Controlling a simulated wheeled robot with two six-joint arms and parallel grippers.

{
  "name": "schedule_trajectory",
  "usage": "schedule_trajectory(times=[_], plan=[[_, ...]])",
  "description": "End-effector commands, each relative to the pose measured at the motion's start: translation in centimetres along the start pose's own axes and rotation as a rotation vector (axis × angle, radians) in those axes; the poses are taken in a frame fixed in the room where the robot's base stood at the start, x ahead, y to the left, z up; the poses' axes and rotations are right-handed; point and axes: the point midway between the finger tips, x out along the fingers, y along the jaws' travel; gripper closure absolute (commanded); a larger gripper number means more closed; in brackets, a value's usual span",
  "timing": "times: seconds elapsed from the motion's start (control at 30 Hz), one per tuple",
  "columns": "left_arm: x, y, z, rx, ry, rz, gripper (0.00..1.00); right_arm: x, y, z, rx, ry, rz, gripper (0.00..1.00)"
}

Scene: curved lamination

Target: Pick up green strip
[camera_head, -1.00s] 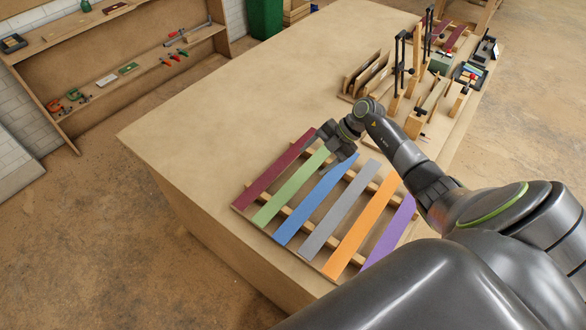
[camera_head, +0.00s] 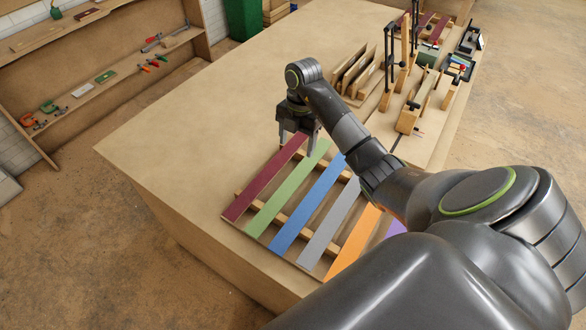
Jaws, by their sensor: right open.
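The green strip (camera_head: 284,194) lies on a slatted wooden rack, between the maroon strip (camera_head: 264,180) and the blue strip (camera_head: 305,206). My right gripper (camera_head: 298,145) points down, open and empty, at the far ends of the maroon and green strips. In the picture its fingers sit on either side of the maroon strip's far end, with the right finger close to the green strip's far end. I cannot tell its exact height above them. My left gripper is out of view.
Grey (camera_head: 328,222) and orange (camera_head: 354,242) strips lie farther right, with a purple one partly hidden by my right arm. Clamps and wooden forms (camera_head: 409,112) stand at the table's back right. The table (camera_head: 200,130) is clear at left.

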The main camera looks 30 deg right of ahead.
Motion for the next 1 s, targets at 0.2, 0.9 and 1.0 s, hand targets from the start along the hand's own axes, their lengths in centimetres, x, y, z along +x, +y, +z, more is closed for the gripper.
schedule_trajectory(times=[0.2,0.9,1.0], plan=[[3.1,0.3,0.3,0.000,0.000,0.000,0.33,3.4,0.0,0.1,0.000,0.000,0.000,0.33],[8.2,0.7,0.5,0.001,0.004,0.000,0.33,9.0,0.0,0.1,0.000,0.000,0.000,0.33],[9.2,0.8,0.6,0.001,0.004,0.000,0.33,10.0,0.0,0.2,0.000,0.001,0.000,0.33]])
